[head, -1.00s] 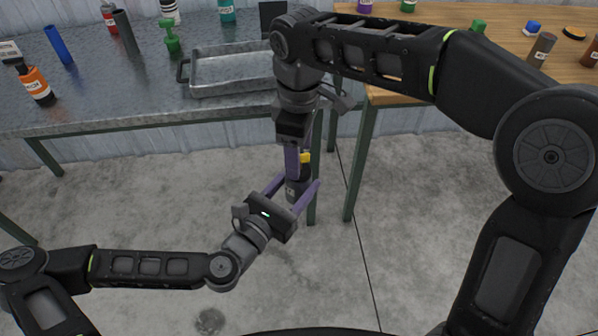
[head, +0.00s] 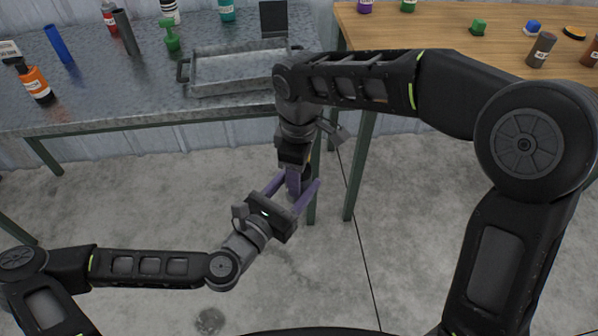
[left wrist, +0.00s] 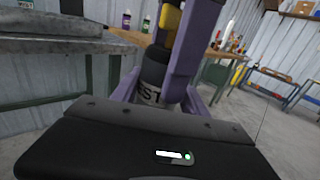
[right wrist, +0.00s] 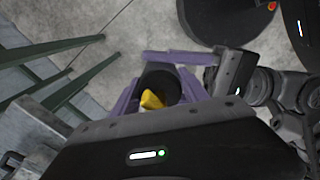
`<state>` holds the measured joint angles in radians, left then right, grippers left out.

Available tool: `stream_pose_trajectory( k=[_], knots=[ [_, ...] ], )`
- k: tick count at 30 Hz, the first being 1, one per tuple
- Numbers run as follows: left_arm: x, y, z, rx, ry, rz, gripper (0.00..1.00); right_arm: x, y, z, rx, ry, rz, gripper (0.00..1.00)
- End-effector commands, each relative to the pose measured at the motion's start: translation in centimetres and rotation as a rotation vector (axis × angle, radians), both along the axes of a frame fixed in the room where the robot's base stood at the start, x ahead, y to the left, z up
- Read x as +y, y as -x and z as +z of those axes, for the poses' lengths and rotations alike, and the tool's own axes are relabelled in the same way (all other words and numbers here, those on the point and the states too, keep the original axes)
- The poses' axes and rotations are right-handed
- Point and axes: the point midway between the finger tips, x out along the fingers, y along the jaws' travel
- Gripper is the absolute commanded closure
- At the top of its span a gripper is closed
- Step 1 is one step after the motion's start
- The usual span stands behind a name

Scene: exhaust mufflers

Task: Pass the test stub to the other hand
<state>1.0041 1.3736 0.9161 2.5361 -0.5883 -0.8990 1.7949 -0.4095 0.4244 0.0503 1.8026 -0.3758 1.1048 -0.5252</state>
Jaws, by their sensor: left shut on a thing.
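The test stub is a dark cylinder with a white label and a yellow part, and shows in the left wrist view (left wrist: 154,72). My left gripper (head: 293,187) is shut on its lower, labelled part and holds it above the floor. My right gripper (head: 299,185) comes down from above with its fingers on either side of the stub's upper part. In the right wrist view the stub's dark end and yellow part (right wrist: 152,100) lie between the right fingers; whether they press on it I cannot tell. In the head view the fingers hide most of the stub.
A grey metal table (head: 100,100) with a metal tray (head: 235,72) stands behind at left. A wooden table (head: 450,30) with bottles and small blocks stands at right. Both table legs are close behind the grippers. The floor (head: 180,200) in front is clear.

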Motion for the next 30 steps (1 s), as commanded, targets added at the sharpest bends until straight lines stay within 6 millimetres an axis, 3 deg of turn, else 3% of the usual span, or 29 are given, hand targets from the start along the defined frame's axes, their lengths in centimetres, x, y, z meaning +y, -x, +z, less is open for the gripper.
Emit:
stream_pose_trajectory(
  k=[14,15,24,30],
  knots=[
    [0.00,0.00,0.02,0.000,0.000,0.000,0.94,0.02,0.00,0.04,0.000,0.000,0.000,0.93],
    [0.00,0.00,0.02,0.000,0.000,0.000,0.47,0.04,-0.01,0.06,0.000,-0.001,0.000,0.94],
    [0.00,0.00,0.01,0.000,0.000,0.000,0.23,0.03,-0.01,0.06,0.000,-0.001,0.000,0.94],
    [0.00,0.00,0.00,0.000,0.000,0.000,0.23,0.03,-0.01,0.05,0.000,-0.001,0.000,0.94]
  ],
)
